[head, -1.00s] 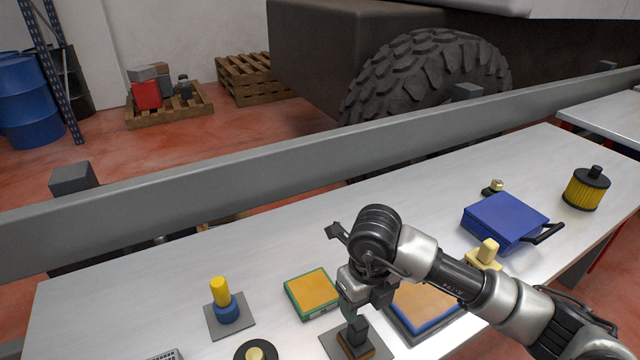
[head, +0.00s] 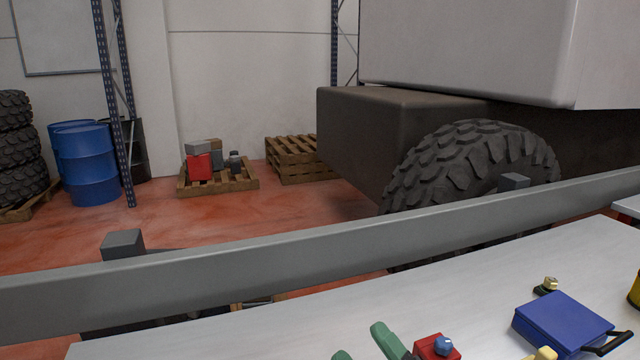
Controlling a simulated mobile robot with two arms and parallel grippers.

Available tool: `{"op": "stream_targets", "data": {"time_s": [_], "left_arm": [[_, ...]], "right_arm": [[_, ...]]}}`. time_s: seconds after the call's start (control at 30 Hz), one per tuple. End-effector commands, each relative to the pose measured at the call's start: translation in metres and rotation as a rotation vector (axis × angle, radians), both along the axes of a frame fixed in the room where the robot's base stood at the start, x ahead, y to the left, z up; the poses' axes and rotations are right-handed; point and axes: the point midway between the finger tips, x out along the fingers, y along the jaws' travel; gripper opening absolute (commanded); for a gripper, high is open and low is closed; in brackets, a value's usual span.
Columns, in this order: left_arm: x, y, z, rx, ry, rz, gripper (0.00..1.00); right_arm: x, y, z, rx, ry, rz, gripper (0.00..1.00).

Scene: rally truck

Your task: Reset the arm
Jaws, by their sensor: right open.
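My right gripper (head: 360,341) shows only as two green fingertips at the bottom edge of the head view, just right of the middle. The fingertips are apart, with nothing seen between them. They are in front of the pale workbench (head: 250,330), beside a red block with a blue knob (head: 424,348). The rest of my right arm is below the picture. My left gripper is not in view.
A blue case (head: 560,318) with a black handle lies on the bench at the right, near a small yellow-and-black part (head: 547,285). A grey rail (head: 300,250) runs behind the bench. The truck tyre (head: 470,165) stands beyond it. The bench's left part is clear.

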Motion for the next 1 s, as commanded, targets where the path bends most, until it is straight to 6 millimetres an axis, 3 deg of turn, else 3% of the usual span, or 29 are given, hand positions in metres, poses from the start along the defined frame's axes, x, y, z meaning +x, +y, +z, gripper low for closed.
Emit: {"op": "stream_targets", "data": {"time_s": [0.1,0.2,0.27,0.4,0.6,0.9,1.0], "left_arm": [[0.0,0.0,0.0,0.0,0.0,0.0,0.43],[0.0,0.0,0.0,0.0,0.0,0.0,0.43],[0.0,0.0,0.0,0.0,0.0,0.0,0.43],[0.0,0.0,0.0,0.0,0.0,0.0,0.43],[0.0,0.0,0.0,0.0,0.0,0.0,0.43],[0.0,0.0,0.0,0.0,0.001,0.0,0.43],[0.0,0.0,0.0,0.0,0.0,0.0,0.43]], "right_arm": [[0.014,-0.046,-0.031,0.163,0.266,-0.206,0.62],[0.014,-0.082,-0.071,0.262,0.514,-0.368,0.62],[0.008,-0.101,-0.099,0.305,0.675,-0.457,0.62],[-0.027,-0.133,-0.167,0.359,1.059,-0.627,0.62],[-0.092,-0.148,-0.23,0.351,1.492,-0.747,0.62],[-0.186,-0.148,-0.269,0.268,1.969,-0.786,0.62],[-0.175,-0.147,-0.297,0.261,1.971,-0.79,0.62]]}}
